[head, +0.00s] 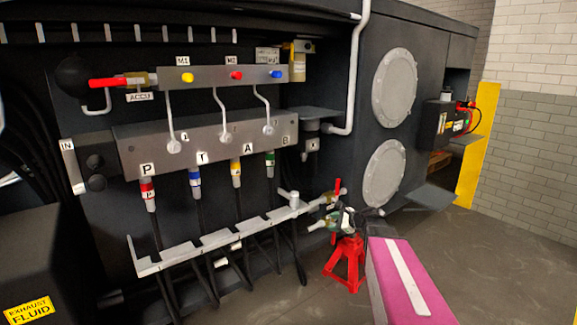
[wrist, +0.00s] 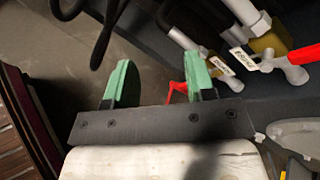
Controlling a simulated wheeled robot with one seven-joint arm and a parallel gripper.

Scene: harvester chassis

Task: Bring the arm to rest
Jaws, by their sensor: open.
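My gripper (head: 336,221) is at the right end of the hose rack in the head view, small and partly hidden by my own arm. In the wrist view my gripper (wrist: 163,78) shows two green fingers, spread wide apart with nothing between them. My pink and white arm link reaches in from the lower right of the head view.
A brass valve with a red handle (wrist: 300,55) lies right of the fingers. A red stand (head: 347,262) is below my gripper. The hose rack (head: 215,240) and manifold (head: 205,140) are to the left. Open floor (head: 500,260) is at right.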

